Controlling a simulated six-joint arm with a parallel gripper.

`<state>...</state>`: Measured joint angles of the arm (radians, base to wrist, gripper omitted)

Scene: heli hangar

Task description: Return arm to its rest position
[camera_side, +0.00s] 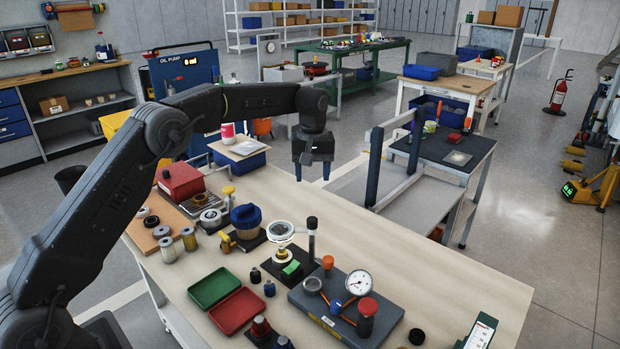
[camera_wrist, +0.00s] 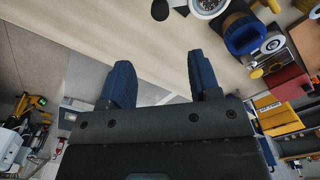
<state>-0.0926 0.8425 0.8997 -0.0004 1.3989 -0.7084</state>
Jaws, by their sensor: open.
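My gripper (camera_side: 312,172) hangs pointing down over the far edge of the workbench (camera_side: 420,262) in the side view. In the wrist view my gripper (camera_wrist: 163,78) shows two dark blue fingers spread apart with nothing between them. The fingertips are clear of the objects on the bench. My arm reaches in from the left, bent high above the bench.
The bench holds a green tray (camera_side: 214,287), a red tray (camera_side: 237,311), a gauge fixture (camera_side: 345,305), a blue-topped part (camera_side: 246,217) and a red box (camera_side: 181,180). A black-topped cart (camera_side: 445,150) stands beyond the bench. The bench's far right is mostly bare.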

